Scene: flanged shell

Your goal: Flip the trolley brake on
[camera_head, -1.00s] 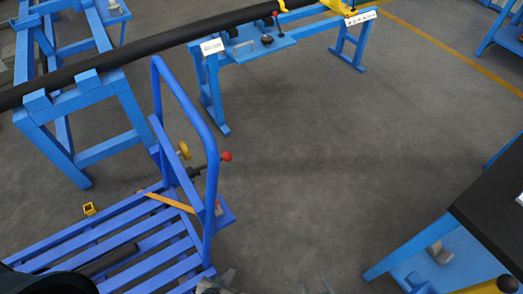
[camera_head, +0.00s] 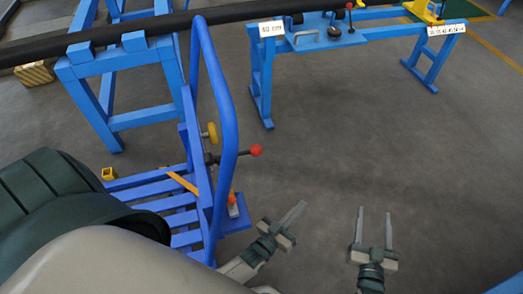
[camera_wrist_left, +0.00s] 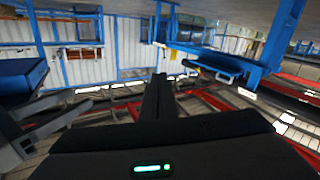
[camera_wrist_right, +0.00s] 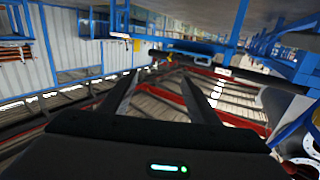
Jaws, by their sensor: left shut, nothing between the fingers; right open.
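The blue trolley (camera_head: 226,110) stands left of centre, with an upright tube handle and a slatted deck partly hidden by my arm. A red ball knob (camera_head: 256,150) sits on a short dark shaft at the handle frame. A yellow disc (camera_head: 212,132) is just above it. A small orange-topped part (camera_head: 232,199) stands on the blue plate at the handle's foot. I cannot tell for certain which is the brake. My left gripper (camera_head: 302,206) is shut and empty, below and right of the red knob, apart from it. My right gripper (camera_head: 375,211) is open and empty, farther right.
A yellow block (camera_head: 108,174) lies by the deck. Open grey floor lies right of the trolley. A blue edge (camera_head: 508,284) shows at bottom right.

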